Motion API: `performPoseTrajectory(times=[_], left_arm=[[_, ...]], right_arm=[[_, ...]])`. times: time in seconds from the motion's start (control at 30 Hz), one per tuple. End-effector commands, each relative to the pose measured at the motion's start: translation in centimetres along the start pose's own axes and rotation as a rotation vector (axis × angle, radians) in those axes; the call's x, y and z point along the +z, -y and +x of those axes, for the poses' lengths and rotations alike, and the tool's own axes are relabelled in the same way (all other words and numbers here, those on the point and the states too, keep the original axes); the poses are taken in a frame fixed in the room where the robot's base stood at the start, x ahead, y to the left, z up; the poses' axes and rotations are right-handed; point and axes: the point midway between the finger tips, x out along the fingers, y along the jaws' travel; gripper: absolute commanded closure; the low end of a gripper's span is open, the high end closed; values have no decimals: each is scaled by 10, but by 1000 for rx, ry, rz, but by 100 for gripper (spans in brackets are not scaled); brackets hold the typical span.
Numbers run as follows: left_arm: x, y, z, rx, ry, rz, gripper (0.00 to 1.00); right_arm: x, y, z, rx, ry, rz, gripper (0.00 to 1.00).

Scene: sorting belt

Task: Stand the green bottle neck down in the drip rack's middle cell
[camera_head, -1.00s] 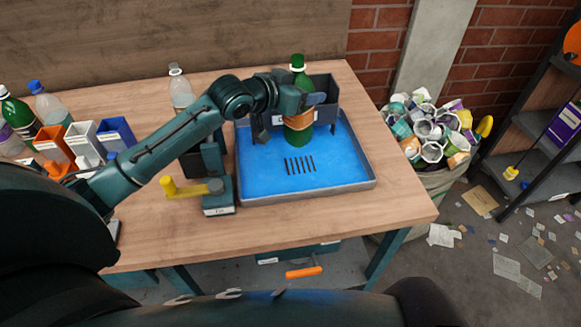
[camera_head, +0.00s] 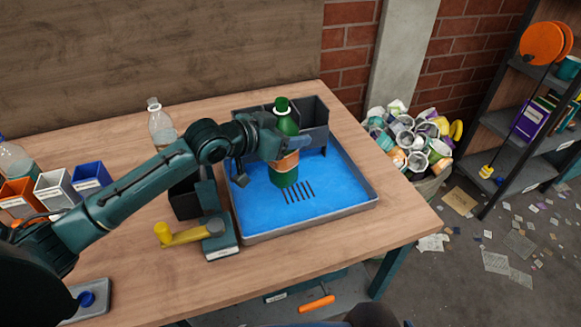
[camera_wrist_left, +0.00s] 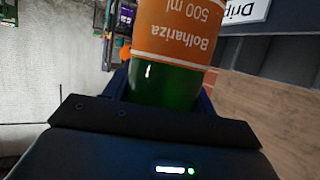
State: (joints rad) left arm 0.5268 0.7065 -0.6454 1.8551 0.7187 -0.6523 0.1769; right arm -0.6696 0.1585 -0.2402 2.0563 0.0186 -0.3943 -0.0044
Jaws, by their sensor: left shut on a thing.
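The green bottle (camera_head: 286,125) is upright, its green cap with a white ring up and its orange label at mid-height. My left gripper (camera_head: 284,150) is shut around the label and hides part of it. In the left wrist view the bottle (camera_wrist_left: 165,85) fills the middle, its label text upside down. The dark grey drip rack (camera_head: 314,115) stands at the back of the blue tray, behind the bottle; part of its label panel shows in the wrist view (camera_wrist_left: 245,12). The bottle and arm hide much of the rack's middle and left. I cannot tell if the bottle's base touches the tray.
The grey-rimmed blue tray (camera_head: 330,204) has dark slots beside the bottle's base. A yellow-handled device (camera_head: 190,235) and a dark bin (camera_head: 185,203) stand left of it. A clear bottle (camera_head: 161,127) stands behind my arm. Small orange, white and blue bins stand at left.

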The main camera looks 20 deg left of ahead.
Motion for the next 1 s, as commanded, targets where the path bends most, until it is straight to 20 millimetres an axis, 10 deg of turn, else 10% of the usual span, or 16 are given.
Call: performPoseTrajectory(times=[0.5,0.87,0.9,1.0], left_arm=[[55,0,23,0,0,-1,81],[59,0,24,-1,-2,0,81],[60,0,25,-1,-2,0,43],[59,0,24,-1,-2,0,35]], right_arm=[[2,-3,2,6,6,-3,56],[1,-4,3,6,3,-4,56],[1,-4,3,6,2,-5,56],[0,-4,2,6,1,-5,56]])
